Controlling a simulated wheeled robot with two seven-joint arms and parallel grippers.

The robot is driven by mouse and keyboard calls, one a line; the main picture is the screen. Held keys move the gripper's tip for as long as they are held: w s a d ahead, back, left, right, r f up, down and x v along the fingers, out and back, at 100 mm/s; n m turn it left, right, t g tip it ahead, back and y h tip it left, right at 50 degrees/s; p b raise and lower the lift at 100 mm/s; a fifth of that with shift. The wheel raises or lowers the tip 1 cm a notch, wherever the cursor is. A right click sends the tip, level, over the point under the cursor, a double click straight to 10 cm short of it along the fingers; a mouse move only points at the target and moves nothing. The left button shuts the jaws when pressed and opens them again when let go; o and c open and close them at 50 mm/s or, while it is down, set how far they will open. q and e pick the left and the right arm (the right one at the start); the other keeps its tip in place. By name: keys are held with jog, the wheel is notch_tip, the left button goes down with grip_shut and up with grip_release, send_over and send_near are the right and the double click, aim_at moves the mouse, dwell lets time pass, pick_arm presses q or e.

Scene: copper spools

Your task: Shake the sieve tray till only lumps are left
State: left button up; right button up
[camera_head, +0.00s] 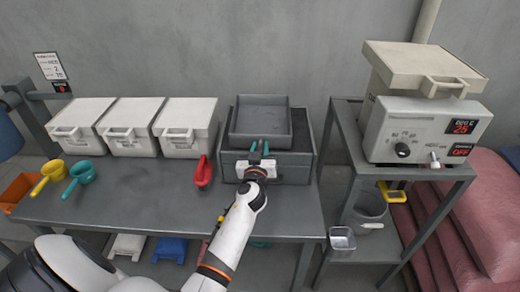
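The grey sieve tray (262,100) is a shallow square pan. It rests level on top of a dark grey box (301,160) at the table's back right. Its floor looks bare and grey; holes or lumps are too small to make out. My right gripper is out of view.
Several white lidded bins (132,127) line the table's back left. A red scoop (203,171) lies left of the box. Yellow (50,175) and teal (84,174) scoops are at far left. A machine (420,128) stands on a side cart. The table's front middle is clear.

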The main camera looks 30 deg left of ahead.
aim_at(274, 142)
pick_arm(q)
grip_shut()
jog(key=shift+w+d+f+b, duration=0.1)
jog(key=shift+d+f+b, duration=0.05)
jog(key=shift+d+b, duration=0.15)
jog(key=w+d+b, duration=0.1)
jog(key=d+b, duration=0.1)
jog(key=shift+w+d, duration=0.5)
jog(key=shift+d, duration=0.15)
jog(key=shift+a, duration=0.1)
jog(key=o, duration=0.6)
grip_release()
